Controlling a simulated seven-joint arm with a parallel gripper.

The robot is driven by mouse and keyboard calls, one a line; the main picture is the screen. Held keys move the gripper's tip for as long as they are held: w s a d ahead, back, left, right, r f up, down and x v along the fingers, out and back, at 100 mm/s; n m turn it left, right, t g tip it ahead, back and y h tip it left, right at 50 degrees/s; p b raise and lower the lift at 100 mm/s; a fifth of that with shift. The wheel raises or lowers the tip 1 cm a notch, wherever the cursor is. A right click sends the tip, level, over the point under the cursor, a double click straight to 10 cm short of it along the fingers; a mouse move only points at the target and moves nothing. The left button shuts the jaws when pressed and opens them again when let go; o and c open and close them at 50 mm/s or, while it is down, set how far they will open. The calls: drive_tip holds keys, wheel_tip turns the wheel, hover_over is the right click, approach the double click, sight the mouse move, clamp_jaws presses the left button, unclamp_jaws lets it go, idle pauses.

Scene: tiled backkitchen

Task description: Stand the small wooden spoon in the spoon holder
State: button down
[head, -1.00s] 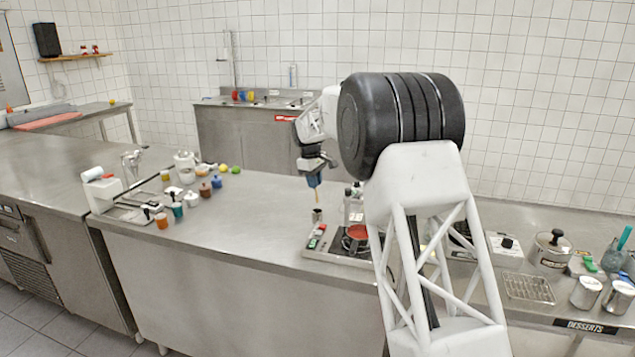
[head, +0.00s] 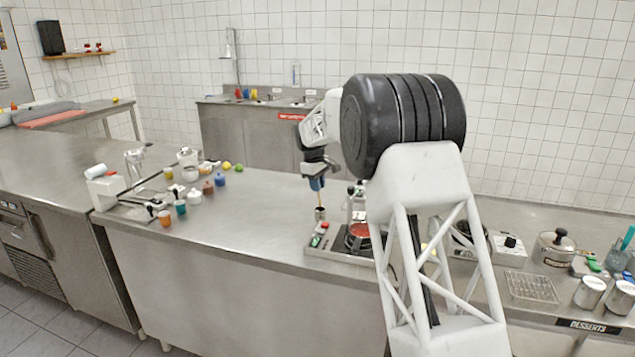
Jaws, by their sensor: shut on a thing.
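My gripper (head: 317,183) points down over the metal counter, left of the large black joint of my arm. It is shut on the small wooden spoon (head: 320,199), a thin tan stick that hangs upright below the blue fingers. The spoon holder (head: 320,213), a small dark metal cup, stands directly under the spoon at the back left corner of the hob unit. The spoon's lower end meets the cup's rim in the picture. I cannot tell whether it is inside the cup or just above or behind it.
The hob unit (head: 322,240) with a red pan (head: 357,236) stands right beside the cup. Several small coloured jars and cups stand to the left, near a white dispenser (head: 105,187). The counter (head: 260,215) between is clear. Pots and a wire rack (head: 531,287) are at the right.

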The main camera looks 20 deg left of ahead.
drive_tip(key=shift+f, duration=2.15)
drive_tip(key=c, duration=0.5)
unclamp_jaws()
drive_tip(key=shift+c, duration=0.2)
drive_tip(key=shift+r, duration=0.15)
drive_tip(key=shift+r, duration=2.85)
drive_tip(key=shift+d, duration=0.1)
